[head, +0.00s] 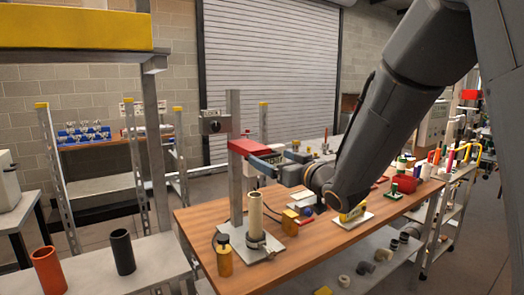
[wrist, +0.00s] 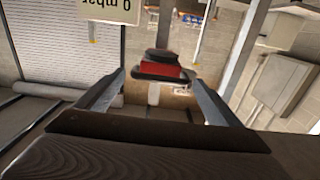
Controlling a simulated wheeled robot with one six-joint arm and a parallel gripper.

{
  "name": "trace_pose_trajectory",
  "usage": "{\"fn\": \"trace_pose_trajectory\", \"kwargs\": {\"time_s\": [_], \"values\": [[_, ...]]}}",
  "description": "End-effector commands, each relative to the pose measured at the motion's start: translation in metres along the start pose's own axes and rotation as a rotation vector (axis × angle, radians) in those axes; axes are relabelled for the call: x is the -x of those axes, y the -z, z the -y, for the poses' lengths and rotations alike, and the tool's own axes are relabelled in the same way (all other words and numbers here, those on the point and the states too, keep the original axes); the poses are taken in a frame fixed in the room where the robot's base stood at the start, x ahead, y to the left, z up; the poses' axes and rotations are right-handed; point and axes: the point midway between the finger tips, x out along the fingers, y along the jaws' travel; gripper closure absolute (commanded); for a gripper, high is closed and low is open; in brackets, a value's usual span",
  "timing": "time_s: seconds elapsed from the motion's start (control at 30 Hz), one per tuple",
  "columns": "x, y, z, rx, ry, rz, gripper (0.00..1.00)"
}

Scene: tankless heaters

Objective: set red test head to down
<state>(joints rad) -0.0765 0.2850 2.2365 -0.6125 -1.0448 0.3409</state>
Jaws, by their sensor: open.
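The red test head (head: 247,147) is on a grey upright post (head: 234,185) at the table's left end, raised above an upright pale tube (head: 255,217). A clear gap shows between head and tube. My gripper (head: 262,163) reaches in from the right, with its blue-grey fingers at the head's right side. In the wrist view the red test head (wrist: 158,71), with dark parts above and below it, appears between the tips of my open gripper (wrist: 160,80). I cannot tell whether the fingers touch it.
A grey box with a dial (head: 213,122) is on the post. Several small parts lie to the right. Red and black tubes stand on the bench (head: 95,278) at left.

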Motion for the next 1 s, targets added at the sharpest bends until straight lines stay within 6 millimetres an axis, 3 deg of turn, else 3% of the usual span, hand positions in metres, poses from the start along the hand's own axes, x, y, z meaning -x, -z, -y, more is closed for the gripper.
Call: {"fn": "trace_pose_trajectory", "kwargs": {"time_s": [0.4,0.83,1.0], "values": [[-0.058,0.0,0.0,-0.001,-0.001,0.003,0.12],[-0.068,-0.001,-0.001,0.0,-0.003,0.003,0.12],[-0.068,-0.001,-0.001,0.0,-0.003,0.003,0.39]]}}
